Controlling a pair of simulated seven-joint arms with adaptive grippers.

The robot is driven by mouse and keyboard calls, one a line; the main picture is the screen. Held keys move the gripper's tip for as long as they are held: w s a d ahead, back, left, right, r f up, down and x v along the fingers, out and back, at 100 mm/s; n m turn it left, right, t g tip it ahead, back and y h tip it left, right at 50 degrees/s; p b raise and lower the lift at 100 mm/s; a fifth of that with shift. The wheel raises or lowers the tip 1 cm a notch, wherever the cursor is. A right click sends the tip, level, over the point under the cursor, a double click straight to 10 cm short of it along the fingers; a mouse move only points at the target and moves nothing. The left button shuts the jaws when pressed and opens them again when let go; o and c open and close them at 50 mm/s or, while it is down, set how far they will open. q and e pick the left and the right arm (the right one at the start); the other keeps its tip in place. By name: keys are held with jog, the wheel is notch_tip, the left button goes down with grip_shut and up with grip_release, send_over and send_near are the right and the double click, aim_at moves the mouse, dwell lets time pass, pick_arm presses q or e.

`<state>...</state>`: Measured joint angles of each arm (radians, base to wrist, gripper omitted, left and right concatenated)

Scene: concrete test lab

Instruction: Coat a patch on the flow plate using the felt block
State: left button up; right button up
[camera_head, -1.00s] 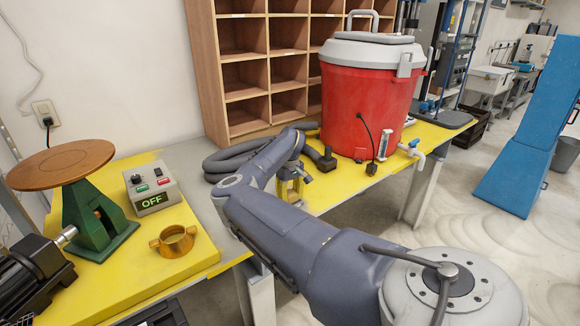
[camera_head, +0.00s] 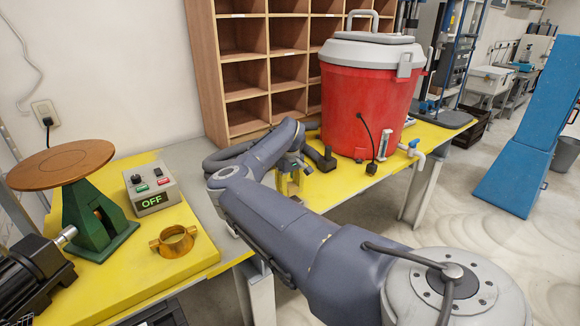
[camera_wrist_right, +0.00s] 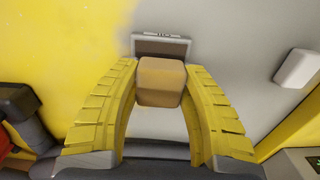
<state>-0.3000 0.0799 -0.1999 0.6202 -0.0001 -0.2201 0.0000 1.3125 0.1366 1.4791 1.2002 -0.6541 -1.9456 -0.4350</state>
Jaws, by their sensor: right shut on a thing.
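The felt block appears as a small tan block (camera_wrist_right: 160,82) in the right wrist view. My right gripper (camera_wrist_right: 160,90) is shut on it, with a yellow ribbed finger on each side. What looks like the flow plate is a round brown disc (camera_head: 62,163) on a green stand at the left, well apart from the gripper. Its visible top looks bare.
A control box (camera_head: 152,189) reading OFF and a brass ring (camera_head: 174,241) sit right of the stand. A red cooler (camera_head: 362,107) and wooden shelf (camera_head: 243,75) stand behind. A dark rectangular thing (camera_wrist_right: 160,46) lies beyond the block. Grey tabletop between is mostly clear.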

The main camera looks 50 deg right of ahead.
aim_at(290, 186)
jog(key=shift+r, duration=1.75)
jog(key=shift+r, duration=0.1)
